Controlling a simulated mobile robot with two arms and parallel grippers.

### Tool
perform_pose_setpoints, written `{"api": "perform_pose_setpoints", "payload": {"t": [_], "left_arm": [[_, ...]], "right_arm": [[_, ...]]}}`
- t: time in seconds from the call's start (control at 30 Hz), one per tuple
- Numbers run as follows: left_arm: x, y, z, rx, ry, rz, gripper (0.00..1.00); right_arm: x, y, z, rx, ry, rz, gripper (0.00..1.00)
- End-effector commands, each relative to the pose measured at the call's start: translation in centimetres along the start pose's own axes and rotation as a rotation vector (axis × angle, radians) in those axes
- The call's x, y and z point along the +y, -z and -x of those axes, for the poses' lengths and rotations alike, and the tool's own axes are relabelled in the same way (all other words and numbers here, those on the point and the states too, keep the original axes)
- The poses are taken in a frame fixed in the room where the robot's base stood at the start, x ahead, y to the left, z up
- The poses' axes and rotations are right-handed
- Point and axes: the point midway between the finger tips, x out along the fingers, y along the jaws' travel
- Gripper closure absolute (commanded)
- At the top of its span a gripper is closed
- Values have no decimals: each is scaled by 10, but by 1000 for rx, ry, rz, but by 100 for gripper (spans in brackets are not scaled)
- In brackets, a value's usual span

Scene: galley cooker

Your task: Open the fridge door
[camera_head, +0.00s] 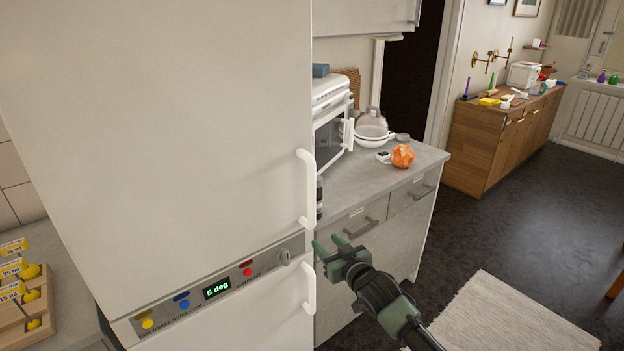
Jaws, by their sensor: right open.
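The tall white fridge (170,130) fills the left half of the view. Its upper door looks shut and has a white vertical handle (307,188) at its right edge. Below a control strip (217,289) with a green "5 deg" display is a lower door (270,328) with its own white handle (308,288). My right gripper (326,243) is open and empty. In the picture it lies just right of the gap between the two handles; contact with either is not evident. My left gripper is not in view.
A grey counter (345,187) right of the fridge holds a white microwave (331,130), bowls (371,131) and an orange object (402,156). Drawers (362,222) are below. A pale rug (510,315) lies on the open dark floor. A wooden sideboard (487,140) stands farther back.

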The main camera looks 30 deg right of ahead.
Motion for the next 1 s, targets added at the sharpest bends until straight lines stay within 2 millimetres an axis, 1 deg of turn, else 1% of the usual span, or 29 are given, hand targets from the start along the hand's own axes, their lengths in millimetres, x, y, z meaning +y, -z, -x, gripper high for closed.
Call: {"api": "perform_pose_setpoints", "payload": {"t": [0.03, 0.1, 0.2, 0.23, 0.3, 0.37, 0.5, 0.7, 0.83, 1.0], "left_arm": [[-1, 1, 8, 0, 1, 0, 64], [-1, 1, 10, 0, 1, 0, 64], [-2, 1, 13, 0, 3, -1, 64], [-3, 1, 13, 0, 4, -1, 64], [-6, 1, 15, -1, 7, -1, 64], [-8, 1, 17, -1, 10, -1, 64], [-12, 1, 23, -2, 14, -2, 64], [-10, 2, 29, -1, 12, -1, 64], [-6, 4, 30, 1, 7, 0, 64], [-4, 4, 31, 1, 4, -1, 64]], "right_arm": [[-1, 43, 3, 59, 9, -3, 57], [-1, 82, 8, 118, 17, -8, 57], [-3, 115, 14, 171, 27, -14, 57], [-3, 120, 14, 179, 29, -15, 57], [-3, 128, 12, 190, 30, -16, 57], [-3, 131, 6, 193, 30, -17, 57], [-4, 136, -16, 192, 29, -17, 57], [-5, 140, -45, 190, 29, -17, 57], [-5, 140, -56, 190, 30, -16, 57], [-6, 140, -60, 190, 30, -15, 57]]}}
